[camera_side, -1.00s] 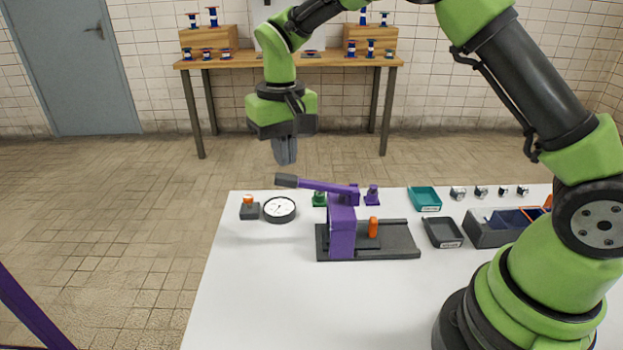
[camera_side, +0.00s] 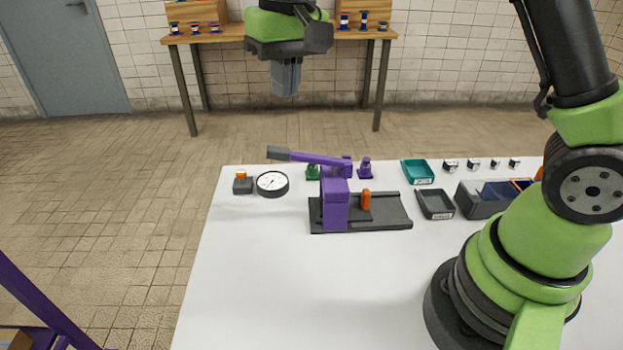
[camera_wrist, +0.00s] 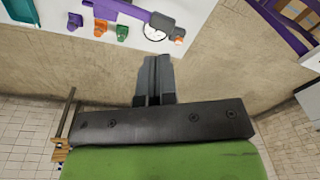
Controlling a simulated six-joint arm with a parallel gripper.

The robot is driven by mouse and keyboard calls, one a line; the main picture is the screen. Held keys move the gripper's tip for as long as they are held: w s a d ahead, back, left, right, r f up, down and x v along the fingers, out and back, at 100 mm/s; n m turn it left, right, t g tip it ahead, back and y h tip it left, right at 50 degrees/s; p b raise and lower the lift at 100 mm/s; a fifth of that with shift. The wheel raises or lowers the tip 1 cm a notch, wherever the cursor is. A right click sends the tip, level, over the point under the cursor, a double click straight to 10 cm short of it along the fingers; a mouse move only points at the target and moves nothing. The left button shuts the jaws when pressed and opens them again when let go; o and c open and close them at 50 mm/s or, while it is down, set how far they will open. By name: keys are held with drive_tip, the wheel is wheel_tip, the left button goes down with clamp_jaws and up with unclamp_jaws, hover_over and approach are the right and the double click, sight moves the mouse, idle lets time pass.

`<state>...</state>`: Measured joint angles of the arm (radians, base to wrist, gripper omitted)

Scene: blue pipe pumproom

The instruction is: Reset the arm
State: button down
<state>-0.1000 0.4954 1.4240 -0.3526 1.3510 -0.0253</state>
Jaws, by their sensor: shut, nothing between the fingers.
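My gripper (camera_side: 286,88) hangs in the air, pointing down, above and behind the far edge of the white table in the side view. Its fingers are shut together with nothing between them. In the wrist view the closed fingers (camera_wrist: 154,72) point toward the table edge and touch nothing. The purple lever press (camera_side: 335,203) stands on its dark base on the table, its lever (camera_side: 310,158) reaching out to the left. An orange upright piece (camera_side: 366,200) stands on the base beside the purple post.
On the white table (camera_side: 260,300) are a round gauge (camera_side: 272,184), an orange-topped button box (camera_side: 242,184), a teal tray (camera_side: 418,172), a black tray (camera_side: 435,205) and a divided bin (camera_side: 480,205). A wooden bench (camera_side: 220,36) stands behind. The table's front is clear.

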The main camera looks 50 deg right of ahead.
drive_tip(key=s+d+r+t+y, duration=0.1)
drive_tip(key=s+r+t, duration=0.2)
drive_tip(key=s+r, duration=0.6)
drive_tip(key=s+f+m+t, duration=0.1)
drive_tip(key=s+f+t, duration=0.2)
drive_tip(key=s, duration=0.9)
drive_tip(key=shift+d+y, duration=0.15)
drive_tip(key=shift+y, duration=0.15)
